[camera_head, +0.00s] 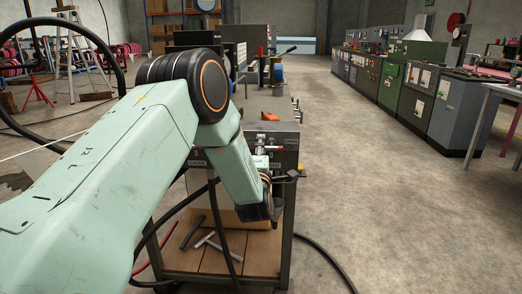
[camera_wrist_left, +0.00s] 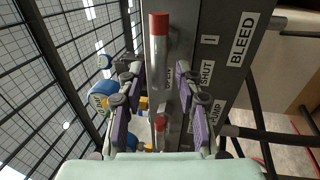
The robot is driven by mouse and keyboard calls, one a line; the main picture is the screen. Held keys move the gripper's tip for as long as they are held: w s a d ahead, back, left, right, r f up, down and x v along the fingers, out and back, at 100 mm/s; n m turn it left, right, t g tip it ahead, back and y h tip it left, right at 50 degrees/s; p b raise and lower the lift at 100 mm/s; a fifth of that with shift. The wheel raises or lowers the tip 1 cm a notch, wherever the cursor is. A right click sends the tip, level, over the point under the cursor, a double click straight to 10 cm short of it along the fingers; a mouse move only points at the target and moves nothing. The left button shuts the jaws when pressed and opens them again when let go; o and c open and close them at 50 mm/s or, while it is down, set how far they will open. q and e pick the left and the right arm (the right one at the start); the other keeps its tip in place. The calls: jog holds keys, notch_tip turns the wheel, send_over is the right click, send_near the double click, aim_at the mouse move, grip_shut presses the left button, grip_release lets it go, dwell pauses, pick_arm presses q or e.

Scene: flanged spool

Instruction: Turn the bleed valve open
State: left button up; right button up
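In the left wrist view a grey lever with a red tip (camera_wrist_left: 159,50) stands beside the panel near the BLEED label (camera_wrist_left: 242,38) and a SHUT label (camera_wrist_left: 206,73). A second red-tipped part (camera_wrist_left: 160,124) shows lower, between my fingers. My left gripper (camera_wrist_left: 158,75) is open, with purple-padded fingers on either side of the lever and visible gaps to it. I cannot tell how deep the lever sits between them. My right gripper is not in view.
The cart (camera_head: 288,225) has a lower wooden shelf with grey metal tools (camera_head: 212,243) on it. An orange object (camera_head: 269,117) lies on its top. Black hoses hang in front and run over the floor. Floor to the right is clear up to the grey cabinets (camera_head: 405,90).

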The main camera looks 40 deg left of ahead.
pick_arm(q)
jog(key=v, duration=1.2)
dwell(0.3)
